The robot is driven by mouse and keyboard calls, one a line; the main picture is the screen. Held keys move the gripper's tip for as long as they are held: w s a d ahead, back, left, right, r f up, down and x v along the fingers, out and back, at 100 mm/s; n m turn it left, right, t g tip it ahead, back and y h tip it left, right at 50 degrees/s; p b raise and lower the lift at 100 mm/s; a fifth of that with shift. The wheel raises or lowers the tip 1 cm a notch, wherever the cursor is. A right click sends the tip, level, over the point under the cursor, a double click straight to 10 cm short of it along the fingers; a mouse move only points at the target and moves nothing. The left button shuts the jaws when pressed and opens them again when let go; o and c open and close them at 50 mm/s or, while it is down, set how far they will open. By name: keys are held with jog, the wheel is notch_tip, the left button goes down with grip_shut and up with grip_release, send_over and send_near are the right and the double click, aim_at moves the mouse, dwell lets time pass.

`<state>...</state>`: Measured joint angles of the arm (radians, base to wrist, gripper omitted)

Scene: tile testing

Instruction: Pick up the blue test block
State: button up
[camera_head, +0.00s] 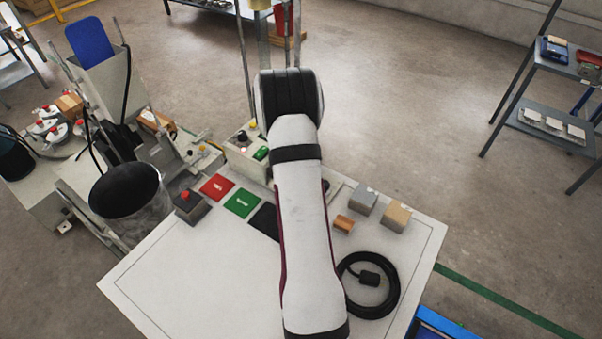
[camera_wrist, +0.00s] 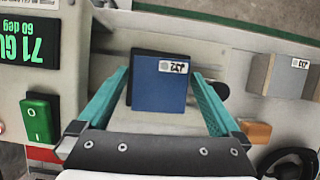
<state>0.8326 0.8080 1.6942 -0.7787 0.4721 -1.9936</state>
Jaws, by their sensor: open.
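The blue test block (camera_wrist: 158,95) shows in the wrist view, with a white printed label near its upper edge. My gripper (camera_wrist: 160,76) is open, its two teal fingers on the left and right of the block. A small gap shows between each finger and the block; I cannot tell how far below the fingertips it lies. In the head view my arm hides both the block and my gripper.
A grey block (camera_head: 362,202), a tan block (camera_head: 396,217), a copper-coloured piece (camera_head: 344,223) and a coiled black cable (camera_head: 372,296) lie to the right. Red (camera_head: 216,187) and green (camera_head: 242,203) pads lie left. A machine with a green display (camera_wrist: 30,45) stands beside the block.

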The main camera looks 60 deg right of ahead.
grip_shut()
dwell(0.3)
jog(key=shift+r, duration=0.15)
